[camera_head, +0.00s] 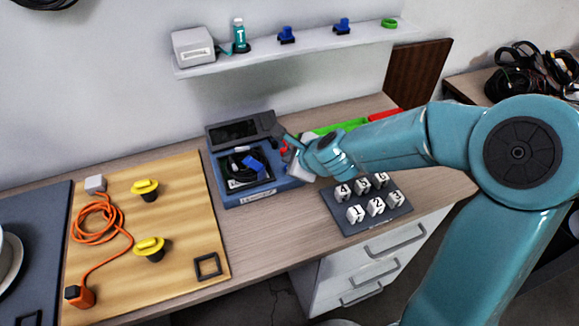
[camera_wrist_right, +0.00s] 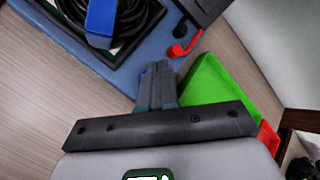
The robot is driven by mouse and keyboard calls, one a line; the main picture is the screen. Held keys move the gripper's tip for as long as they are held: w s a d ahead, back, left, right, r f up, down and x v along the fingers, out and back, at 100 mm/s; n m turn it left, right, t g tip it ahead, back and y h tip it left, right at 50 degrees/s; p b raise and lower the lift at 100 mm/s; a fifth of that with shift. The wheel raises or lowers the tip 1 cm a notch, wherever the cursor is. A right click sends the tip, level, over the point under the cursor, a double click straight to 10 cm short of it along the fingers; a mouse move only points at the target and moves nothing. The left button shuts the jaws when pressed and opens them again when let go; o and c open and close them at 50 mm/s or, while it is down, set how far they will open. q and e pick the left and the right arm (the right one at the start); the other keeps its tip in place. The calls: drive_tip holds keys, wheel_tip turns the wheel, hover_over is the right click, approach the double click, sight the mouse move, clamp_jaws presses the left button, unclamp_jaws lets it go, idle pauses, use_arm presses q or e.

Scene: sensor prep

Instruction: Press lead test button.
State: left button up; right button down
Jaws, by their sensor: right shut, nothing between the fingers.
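A blue test box (camera_head: 262,194) with a raised dark panel (camera_head: 238,131) stands on the bench near the wall. A coiled black cable with a blue connector (camera_head: 253,164) lies in its recess, and the connector also shows in the right wrist view (camera_wrist_right: 101,22). I cannot make out a test button; my gripper and wrist cover part of the box's right side. My right gripper (camera_head: 284,136) is shut and empty at the right edge of the box. In the right wrist view its closed fingers (camera_wrist_right: 158,82) point toward the box's edge. My left gripper is not in view.
A green bin (camera_wrist_right: 218,88) and a red bin (camera_head: 385,115) stand to the right. A numbered block holder (camera_head: 352,227) is in front. A wooden board (camera_head: 190,225) with an orange cable lies left. A shelf (camera_head: 300,48) hangs above.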

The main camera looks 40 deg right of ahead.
idle(0.8)
drive_tip(key=shift+f+b, duration=0.45)
drive_tip(key=shift+f+b, duration=0.45)
idle(0.5)
drive_tip(key=shift+r+p, duration=0.85)
wheel_tip(320, 180, up, 5)
drive_tip(key=p, duration=0.5)
idle(0.8)
